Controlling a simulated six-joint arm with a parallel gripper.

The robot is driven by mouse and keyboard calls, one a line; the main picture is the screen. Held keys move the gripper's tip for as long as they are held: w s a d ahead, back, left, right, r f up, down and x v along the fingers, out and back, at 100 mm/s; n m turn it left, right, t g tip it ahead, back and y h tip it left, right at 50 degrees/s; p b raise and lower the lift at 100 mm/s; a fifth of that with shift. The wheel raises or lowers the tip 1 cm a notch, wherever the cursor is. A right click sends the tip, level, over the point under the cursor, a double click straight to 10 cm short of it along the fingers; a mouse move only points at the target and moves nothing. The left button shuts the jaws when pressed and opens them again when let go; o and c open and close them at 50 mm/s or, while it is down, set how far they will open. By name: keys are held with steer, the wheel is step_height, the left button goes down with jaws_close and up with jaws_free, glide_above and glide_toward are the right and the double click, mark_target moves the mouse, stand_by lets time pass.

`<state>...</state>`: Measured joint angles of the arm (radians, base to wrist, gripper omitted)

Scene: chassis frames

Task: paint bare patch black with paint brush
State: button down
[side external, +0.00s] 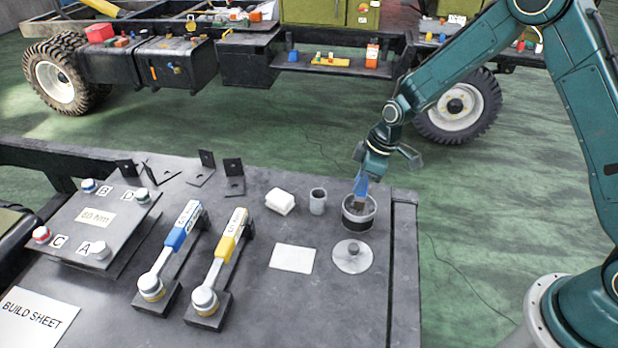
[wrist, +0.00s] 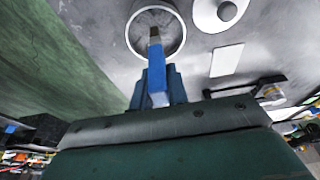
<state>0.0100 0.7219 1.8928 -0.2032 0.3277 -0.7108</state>
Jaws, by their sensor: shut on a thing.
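The paint brush (side external: 361,184) has a blue handle and points bristles-down. My gripper (side external: 364,175) is shut on its handle. In the wrist view the brush (wrist: 156,72) runs up between the blue fingers of my gripper (wrist: 157,90), its dark bristles over the round opening of the pot (wrist: 131,31). In the side view the brush end is at or inside the mouth of this pot (side external: 347,221); how deep I cannot tell. The pot's round lid (side external: 341,264) lies on the bench just in front. I cannot make out the bare patch on the chassis in either view.
The dark bench (side external: 330,310) holds a grey cup (side external: 318,202), a white block (side external: 280,201), a white card (side external: 292,258), a blue wrench (side external: 181,228) and a yellow wrench (side external: 235,225). The wheeled chassis (side external: 245,38) stands behind, across open green floor (side external: 290,120).

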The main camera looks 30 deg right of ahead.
steer(key=shift+r, duration=3.5)
steer(key=shift+s+d+f+m, duration=0.25)
steer(key=shift+s+f+m, duration=0.15)
steer(key=shift+s+m, duration=0.25)
steer(key=s+d+f+m+t+h, duration=0.1)
steer(key=s+d+f+m+h, duration=0.1)
steer(key=s+m, duration=0.4)
steer(key=shift+s+d+f+m, duration=0.45)
steer(key=shift+d+m, duration=0.4)
steer(key=shift+d, duration=0.2)
steer(key=shift+w, duration=0.1)
steer(key=w+a, duration=0.3)
steer(key=a, duration=0.6)
steer(key=w+a, duration=0.3)
steer(key=a, duration=0.7)
steer(key=w+a, duration=0.4)
steer(key=a, duration=0.6)
steer(key=shift+a, duration=0.15)
